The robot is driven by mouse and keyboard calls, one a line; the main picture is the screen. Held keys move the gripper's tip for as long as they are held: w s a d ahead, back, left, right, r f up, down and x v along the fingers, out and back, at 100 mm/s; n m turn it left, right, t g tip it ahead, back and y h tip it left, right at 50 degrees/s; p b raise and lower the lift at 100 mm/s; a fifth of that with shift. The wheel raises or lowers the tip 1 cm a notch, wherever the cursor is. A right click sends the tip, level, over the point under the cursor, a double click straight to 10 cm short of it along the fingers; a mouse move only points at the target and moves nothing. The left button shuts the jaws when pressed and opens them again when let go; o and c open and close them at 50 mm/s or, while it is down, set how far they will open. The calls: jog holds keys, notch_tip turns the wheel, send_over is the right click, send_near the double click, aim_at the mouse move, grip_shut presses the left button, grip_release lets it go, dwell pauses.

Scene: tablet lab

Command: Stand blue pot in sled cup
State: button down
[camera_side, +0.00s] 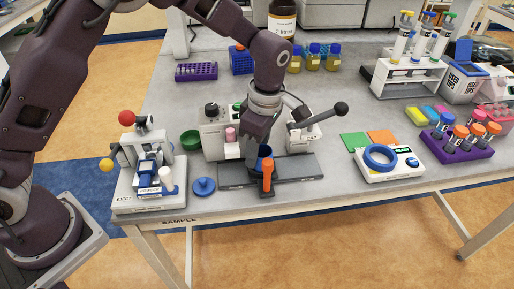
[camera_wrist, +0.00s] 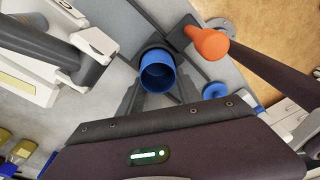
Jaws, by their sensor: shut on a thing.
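The blue pot (camera_side: 264,151) is upright and open-topped in my gripper (camera_side: 256,154). In the wrist view I look into the pot (camera_wrist: 158,72), with the fingers of my gripper (camera_wrist: 159,87) closed on its sides. The dark sled (camera_side: 267,192) with its orange-topped handle (camera_side: 267,165) is just in front of the pot in the side view. In the wrist view the orange knob (camera_wrist: 208,42) is right of the pot, and a dark rounded part, perhaps the sled cup (camera_wrist: 152,48), shows behind its rim. I cannot tell whether the pot rests in the cup.
A dark grey track (camera_side: 298,167) runs beneath the sled. A white machine with a black-knobbed lever (camera_side: 340,108) stands behind. A blue lid (camera_side: 204,186) lies on the left, beside a press (camera_side: 148,170). A scale with a blue ring (camera_side: 381,157) stands on the right.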

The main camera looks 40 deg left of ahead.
jog(key=c, duration=0.7)
grip_release()
jog(key=o, duration=0.4)
jog(key=shift+r, duration=0.1)
jog(key=shift+r, duration=4.2)
